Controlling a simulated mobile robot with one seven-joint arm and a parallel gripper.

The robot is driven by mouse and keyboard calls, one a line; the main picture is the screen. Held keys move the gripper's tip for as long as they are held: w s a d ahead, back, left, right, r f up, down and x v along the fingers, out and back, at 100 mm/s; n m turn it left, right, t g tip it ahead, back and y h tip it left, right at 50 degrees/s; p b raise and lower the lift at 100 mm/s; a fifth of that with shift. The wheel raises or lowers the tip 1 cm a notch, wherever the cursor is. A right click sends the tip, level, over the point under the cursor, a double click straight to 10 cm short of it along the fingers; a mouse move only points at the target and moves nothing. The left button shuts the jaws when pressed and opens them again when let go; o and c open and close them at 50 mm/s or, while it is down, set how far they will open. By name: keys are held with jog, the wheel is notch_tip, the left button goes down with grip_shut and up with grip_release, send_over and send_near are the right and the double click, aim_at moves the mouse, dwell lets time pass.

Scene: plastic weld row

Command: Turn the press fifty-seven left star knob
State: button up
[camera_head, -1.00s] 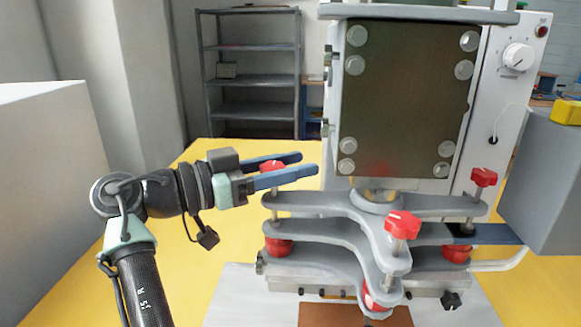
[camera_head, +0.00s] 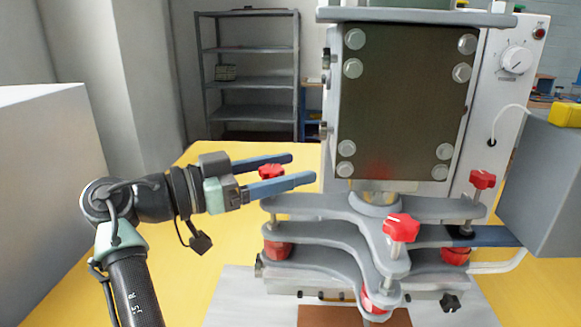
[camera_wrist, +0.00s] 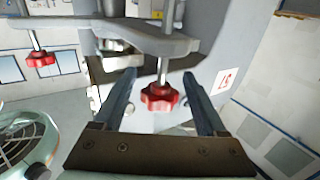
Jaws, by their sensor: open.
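The press (camera_head: 405,110) stands right of centre in the head view, with stacked grey lobed plates (camera_head: 335,235) below its dark panel. The left red star knob (camera_head: 271,171) tops a post at the plates' left end. My gripper (camera_head: 302,168) reaches in from the left, fingers open. The knob shows between the two fingers, the near finger covering its lower part. In the wrist view this knob (camera_wrist: 160,96) sits between the open fingers (camera_wrist: 159,76), with a visible gap on each side. I see no contact.
Other red star knobs stand at the front (camera_head: 401,228) and right (camera_head: 482,180) of the plates. A grey box (camera_head: 550,180) is at the right. A grey shelf (camera_head: 250,80) stands behind. The yellow floor (camera_head: 215,240) left of the press is clear below my arm.

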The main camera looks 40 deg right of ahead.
jog(key=v, duration=1.2)
jog(key=shift+p, duration=0.3)
